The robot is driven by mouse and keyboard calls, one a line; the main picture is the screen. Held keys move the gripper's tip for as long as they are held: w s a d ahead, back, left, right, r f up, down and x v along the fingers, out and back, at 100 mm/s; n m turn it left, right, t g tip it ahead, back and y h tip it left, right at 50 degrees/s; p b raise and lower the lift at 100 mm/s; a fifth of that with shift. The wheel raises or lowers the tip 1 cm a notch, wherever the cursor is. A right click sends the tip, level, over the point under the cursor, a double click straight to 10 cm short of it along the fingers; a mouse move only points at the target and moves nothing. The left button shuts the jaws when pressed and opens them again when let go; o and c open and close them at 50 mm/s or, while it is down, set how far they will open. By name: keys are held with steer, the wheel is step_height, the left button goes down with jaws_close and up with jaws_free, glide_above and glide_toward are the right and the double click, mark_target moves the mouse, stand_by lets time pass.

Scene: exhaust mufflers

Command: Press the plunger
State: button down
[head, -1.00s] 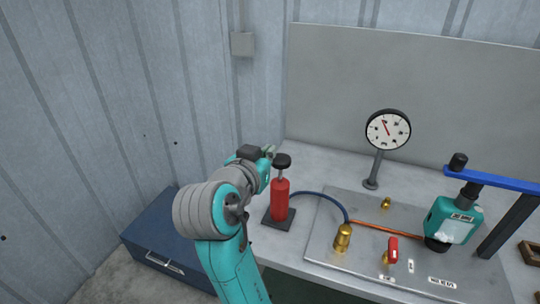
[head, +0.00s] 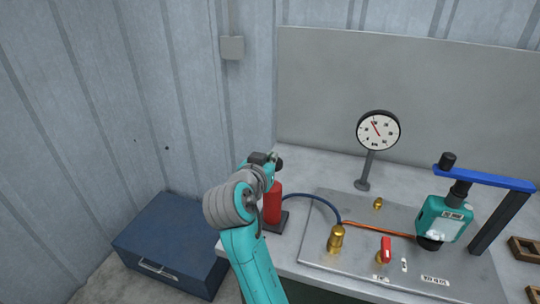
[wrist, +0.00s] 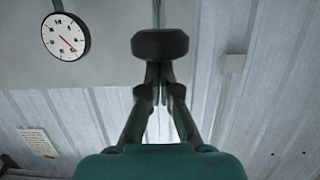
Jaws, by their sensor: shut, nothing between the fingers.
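The plunger belongs to a red pump cylinder (head: 272,204) that stands upright on a dark base on the bench. Its black round knob (head: 279,163) is partly hidden behind my gripper (head: 270,161) in the head view. In the wrist view the knob (wrist: 160,43) fills the top middle, right at the fingertips of my gripper (wrist: 160,75). The fingers are shut and empty, with the knob beyond their tips. Whether they touch the knob I cannot tell. The rod below the knob is mostly hidden.
A blue hose (head: 315,200) runs from the pump to a brass fitting (head: 336,238) on a metal plate. A dial gauge (head: 378,131) stands behind. A teal device (head: 440,220) under a blue clamp arm (head: 490,180) is at right. A blue toolbox (head: 170,245) sits at lower left.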

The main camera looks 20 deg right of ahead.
step_height(320, 180, down, 6)
steer(key=shift+r, duration=0.1)
stand_by(0.4)
